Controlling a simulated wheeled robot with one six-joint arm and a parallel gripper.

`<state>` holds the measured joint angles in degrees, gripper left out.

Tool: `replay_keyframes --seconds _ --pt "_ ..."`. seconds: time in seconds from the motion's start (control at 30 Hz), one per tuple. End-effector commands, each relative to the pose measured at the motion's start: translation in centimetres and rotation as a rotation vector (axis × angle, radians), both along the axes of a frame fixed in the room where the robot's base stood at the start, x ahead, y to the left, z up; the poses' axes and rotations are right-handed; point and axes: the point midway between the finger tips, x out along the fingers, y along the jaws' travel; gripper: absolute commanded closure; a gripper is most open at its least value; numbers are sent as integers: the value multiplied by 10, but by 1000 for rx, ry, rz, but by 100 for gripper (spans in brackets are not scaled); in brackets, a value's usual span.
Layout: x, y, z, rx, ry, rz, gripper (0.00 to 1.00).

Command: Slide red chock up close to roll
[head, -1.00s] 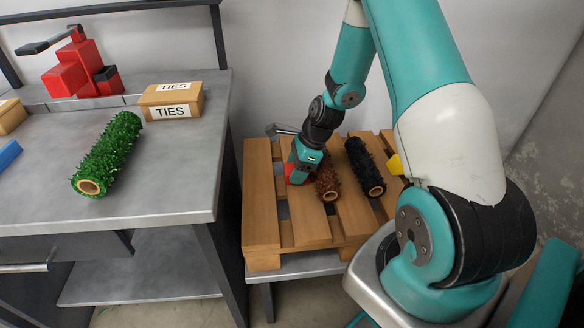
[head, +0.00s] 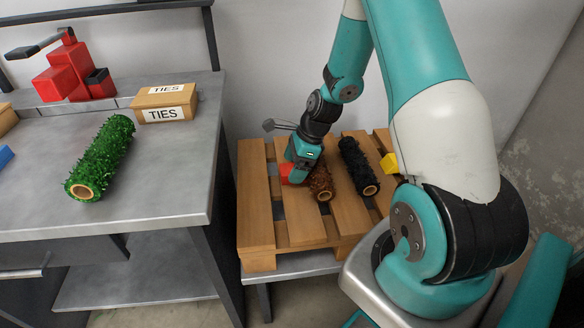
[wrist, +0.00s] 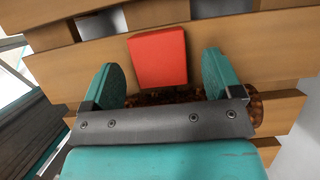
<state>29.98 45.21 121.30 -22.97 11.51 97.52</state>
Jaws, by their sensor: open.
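The red chock (head: 286,173) lies on the wooden pallet (head: 257,215), just left of the brown bristly roll (head: 322,185). In the head view my gripper (head: 299,178) points down over the chock and hides much of it. In the wrist view the red chock (wrist: 158,52) shows between my two open fingers (wrist: 158,64), with gaps on both sides. The brown roll (wrist: 255,110) lies on the palm side of the chock, mostly hidden by my gripper. I cannot tell whether chock and roll touch.
A black roll (head: 357,168) lies right of the brown one, with a yellow chock (head: 389,163) beyond it. On the workbench (head: 165,190) at left are a green roll (head: 101,160), a TIES box (head: 165,103) and a red tool (head: 75,75).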

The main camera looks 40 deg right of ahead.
Motion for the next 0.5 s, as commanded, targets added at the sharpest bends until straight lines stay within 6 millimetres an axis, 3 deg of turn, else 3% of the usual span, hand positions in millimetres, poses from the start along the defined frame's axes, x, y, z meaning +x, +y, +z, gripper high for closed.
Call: replay_keyframes --seconds 0.5 --pt "-25 -40 115 -2 -4 -3 15"
